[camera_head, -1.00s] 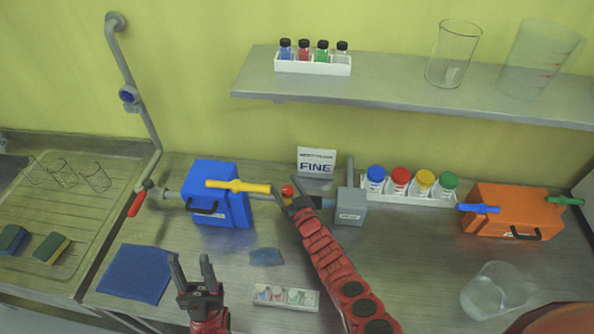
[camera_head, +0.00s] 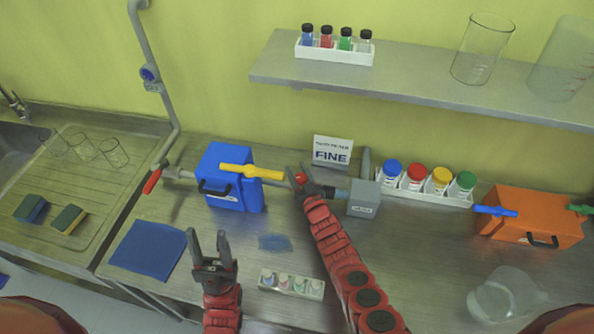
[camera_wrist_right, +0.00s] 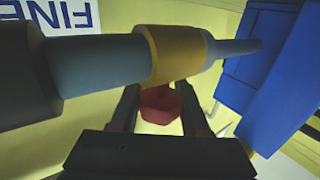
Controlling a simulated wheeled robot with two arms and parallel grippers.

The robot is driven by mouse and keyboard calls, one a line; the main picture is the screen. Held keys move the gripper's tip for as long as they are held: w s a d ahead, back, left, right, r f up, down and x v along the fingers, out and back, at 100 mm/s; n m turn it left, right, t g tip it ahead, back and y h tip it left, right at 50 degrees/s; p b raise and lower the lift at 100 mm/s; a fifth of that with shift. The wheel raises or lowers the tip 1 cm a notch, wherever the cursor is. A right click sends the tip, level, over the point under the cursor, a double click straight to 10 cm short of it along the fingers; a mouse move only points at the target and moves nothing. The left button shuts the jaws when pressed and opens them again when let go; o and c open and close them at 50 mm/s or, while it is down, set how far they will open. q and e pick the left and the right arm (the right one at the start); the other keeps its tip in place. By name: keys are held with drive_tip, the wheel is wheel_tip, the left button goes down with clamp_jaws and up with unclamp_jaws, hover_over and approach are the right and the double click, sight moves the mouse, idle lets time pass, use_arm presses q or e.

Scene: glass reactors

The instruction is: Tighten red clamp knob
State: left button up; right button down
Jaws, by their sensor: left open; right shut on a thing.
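The red clamp knob (camera_head: 301,178) sits at the joint between the blue box (camera_head: 230,180) and the grey box (camera_head: 364,198). In the right wrist view the knob (camera_wrist_right: 160,104) lies between my two fingers, under a yellow-brown collar (camera_wrist_right: 172,54) around a grey-blue pipe (camera_wrist_right: 98,66). My right gripper (camera_head: 304,182) is shut on the knob; its fingers hide part of the knob in the head view. My left gripper (camera_head: 207,236) is open and empty, with fingers pointing up, over the bench front beside the blue cloth (camera_head: 148,249).
A yellow handle (camera_head: 250,172) reaches from the blue box close to my right gripper. A FINE sign (camera_head: 332,151) and a rack of capped bottles (camera_head: 428,196) stand behind. A small vial tray (camera_head: 291,284) lies in front. An orange box (camera_head: 528,216) is right.

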drive_tip(key=shift+d+r+m+t+h, duration=0.15)
drive_tip(key=shift+m+t+h, duration=0.25)
drive_tip(key=shift+m+h, duration=0.3)
drive_tip(key=shift+w+d+m+t+h+b, duration=0.15)
drive_tip(key=shift+m+h+b, duration=0.15)
drive_tip(key=shift+h+b, duration=0.35)
drive_tip(key=shift+a+m+t+h+b, duration=0.15)
drive_tip(key=shift+m+h+b, duration=0.15)
drive_tip(key=shift+h+b, duration=0.3)
drive_tip(key=shift+d+m+h+b, duration=0.3)
drive_tip(key=shift+h, duration=0.15)
drive_tip(key=shift+c, duration=1.9)
unclamp_jaws()
